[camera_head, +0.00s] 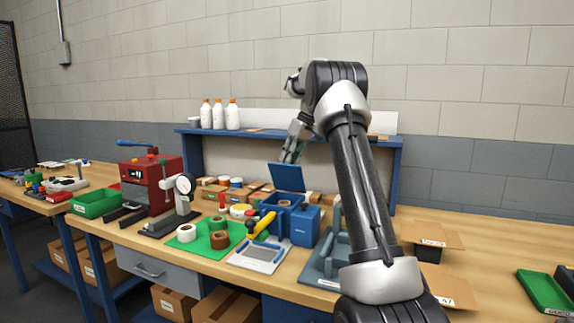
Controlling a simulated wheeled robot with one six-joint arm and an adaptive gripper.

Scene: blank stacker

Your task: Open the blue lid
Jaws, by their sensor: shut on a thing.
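The blue lid (286,177) stands raised and tilted above the blue box (304,228) on the workbench. My gripper (290,158) is above the lid, with its fingers at the lid's upper edge, shut on it. The fingertips are small in this view and partly hidden. The lid's lower edge is close to the box opening; I cannot tell whether it joins a hinge there.
A yellow-handled tool (262,227), a green mat (207,240) with tape rolls and a red machine (151,182) stand left of the box. A blue shelf (395,165) with white bottles (218,115) is behind.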

